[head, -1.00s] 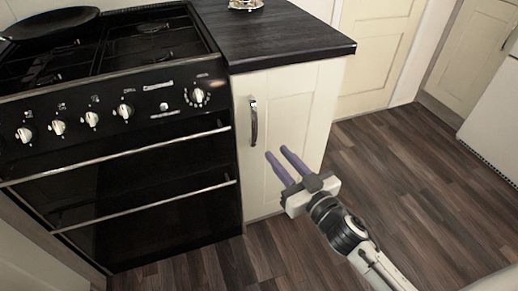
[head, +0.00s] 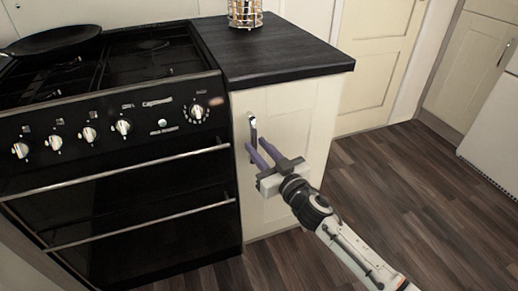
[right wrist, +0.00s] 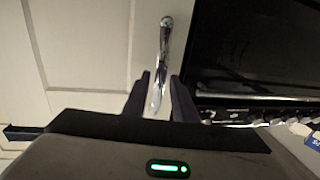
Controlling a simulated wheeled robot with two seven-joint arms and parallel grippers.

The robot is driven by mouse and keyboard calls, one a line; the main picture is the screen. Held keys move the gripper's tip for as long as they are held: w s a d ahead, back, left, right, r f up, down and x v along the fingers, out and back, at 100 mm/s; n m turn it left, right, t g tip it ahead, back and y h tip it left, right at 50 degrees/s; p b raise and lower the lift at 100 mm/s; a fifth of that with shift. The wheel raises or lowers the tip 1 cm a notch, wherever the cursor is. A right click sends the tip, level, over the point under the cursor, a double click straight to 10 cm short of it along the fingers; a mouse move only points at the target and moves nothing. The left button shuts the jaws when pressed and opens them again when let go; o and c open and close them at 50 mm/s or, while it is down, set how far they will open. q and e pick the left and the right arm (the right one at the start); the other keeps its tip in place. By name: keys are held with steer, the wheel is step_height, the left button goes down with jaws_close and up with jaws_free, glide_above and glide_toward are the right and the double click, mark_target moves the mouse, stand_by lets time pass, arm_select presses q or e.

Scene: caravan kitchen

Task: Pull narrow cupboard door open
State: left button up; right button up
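The narrow cupboard door (head: 285,125) is cream and looks shut, under the black worktop, right of the cooker. Its upright metal handle (head: 252,130) is near the door's left edge, and it also shows in the right wrist view (right wrist: 162,62). My right gripper (head: 257,148) is open, its two purple fingers pointing at the door. In the right wrist view the fingers (right wrist: 157,98) stand on either side of the handle's near end. I cannot tell whether they touch it. My left gripper is not in view.
The black cooker (head: 120,190) with knobs and two rails stands directly left of the cupboard. The worktop (head: 275,57) overhangs the door and carries a wire rack (head: 244,13). Wooden floor (head: 400,185) is clear on the right, up to a white appliance (head: 492,125).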

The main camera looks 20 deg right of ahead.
jaws_close()
stand_by(1.4)
